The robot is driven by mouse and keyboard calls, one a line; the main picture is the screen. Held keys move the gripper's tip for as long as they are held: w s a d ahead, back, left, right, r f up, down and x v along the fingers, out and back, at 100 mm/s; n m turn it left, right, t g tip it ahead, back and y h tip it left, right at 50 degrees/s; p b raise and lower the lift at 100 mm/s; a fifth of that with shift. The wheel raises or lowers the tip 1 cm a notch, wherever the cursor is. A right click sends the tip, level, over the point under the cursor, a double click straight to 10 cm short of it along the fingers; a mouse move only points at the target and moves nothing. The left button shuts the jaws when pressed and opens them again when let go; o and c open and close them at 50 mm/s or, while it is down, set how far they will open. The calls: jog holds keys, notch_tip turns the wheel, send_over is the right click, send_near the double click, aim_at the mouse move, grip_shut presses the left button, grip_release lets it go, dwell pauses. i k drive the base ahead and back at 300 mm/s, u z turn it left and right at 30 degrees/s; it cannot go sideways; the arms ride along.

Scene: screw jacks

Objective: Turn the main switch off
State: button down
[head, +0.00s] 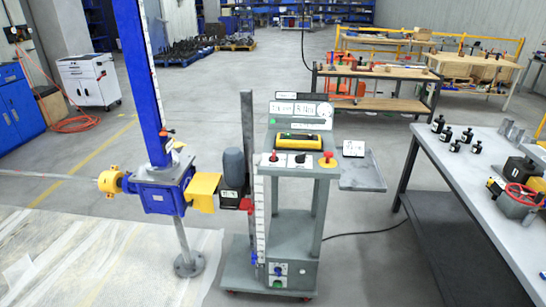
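A grey wheeled test cart (300,225) stands upright in the middle of the head view. Its sloped top panel carries a red mushroom button on a yellow base (327,158), a small black knob (300,158) and a small red button (273,157). No readable label tells me which of these is the main switch, and the knob positions are too small to read. My gripper is not in view.
A blue screw jack column (143,80) with a yellow-capped gearbox (160,190) stands left of the cart. A grey side shelf (362,172) juts from the cart's right. A grey workbench (460,165) holds parts at right. A cable (365,232) lies on the floor. Floor in front is open.

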aim_at(274, 158)
jog(key=u, duration=0.45)
jog(key=k, duration=1.35)
jog(key=u, duration=1.2)
jog(key=i, duration=2.1)
jog(key=z, duration=0.85)
jog(key=i, duration=0.85)
jog(key=z, duration=0.4)
